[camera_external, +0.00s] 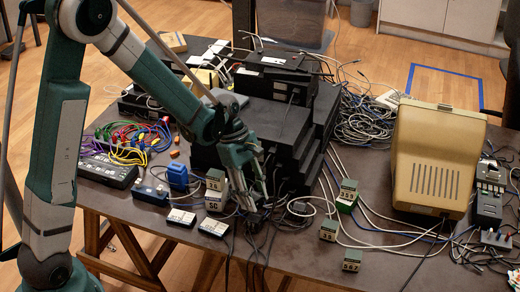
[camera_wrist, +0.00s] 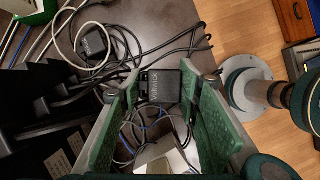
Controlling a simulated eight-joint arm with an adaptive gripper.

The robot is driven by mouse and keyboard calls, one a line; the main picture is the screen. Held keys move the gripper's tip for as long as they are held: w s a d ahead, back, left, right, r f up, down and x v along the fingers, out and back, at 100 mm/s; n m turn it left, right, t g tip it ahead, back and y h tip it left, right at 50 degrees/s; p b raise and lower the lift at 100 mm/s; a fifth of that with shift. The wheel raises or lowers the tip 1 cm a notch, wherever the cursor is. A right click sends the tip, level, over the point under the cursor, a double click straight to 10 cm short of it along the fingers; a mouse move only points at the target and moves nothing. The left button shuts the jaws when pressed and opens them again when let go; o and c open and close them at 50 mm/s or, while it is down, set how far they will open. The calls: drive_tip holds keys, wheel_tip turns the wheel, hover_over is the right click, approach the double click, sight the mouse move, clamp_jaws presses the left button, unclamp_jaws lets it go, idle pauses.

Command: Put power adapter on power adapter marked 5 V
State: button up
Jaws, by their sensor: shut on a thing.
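My gripper (camera_external: 254,208) is low over the table in front of the black stack. In the wrist view, my gripper (camera_wrist: 160,88) has its green-padded fingers on both sides of a black power adapter (camera_wrist: 166,87), and it is shut on it. In the external view the held adapter is a small dark shape at the fingertips. Another black power adapter (camera_wrist: 92,42) lies on the table beyond the fingers with its cable; it also shows right of my gripper in the external view (camera_external: 300,207). I cannot read a 5 V mark on either adapter.
Black stacked devices (camera_external: 280,110) stand close behind my gripper. Labelled blocks (camera_external: 329,230) stand to the right, and small white-labelled boxes (camera_external: 213,227) lie to the left. Loose cables (camera_external: 390,232) cross the table and hang over its front edge. A beige case (camera_external: 433,160) stands at right.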

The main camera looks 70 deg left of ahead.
idle(0.3)
drive_tip(key=shift+f+b, duration=0.3)
drive_tip(key=shift+f, duration=1.55)
drive_tip(key=shift+f, duration=0.15)
drive_tip(key=o, duration=1)
drive_tip(key=shift+c, duration=0.2)
drive_tip(key=p+v, duration=0.1)
drive_tip(key=v, duration=1.1)
drive_tip(key=shift+p, duration=0.35)
drive_tip(key=shift+d+r, duration=0.1)
drive_tip(key=shift+r, duration=0.1)
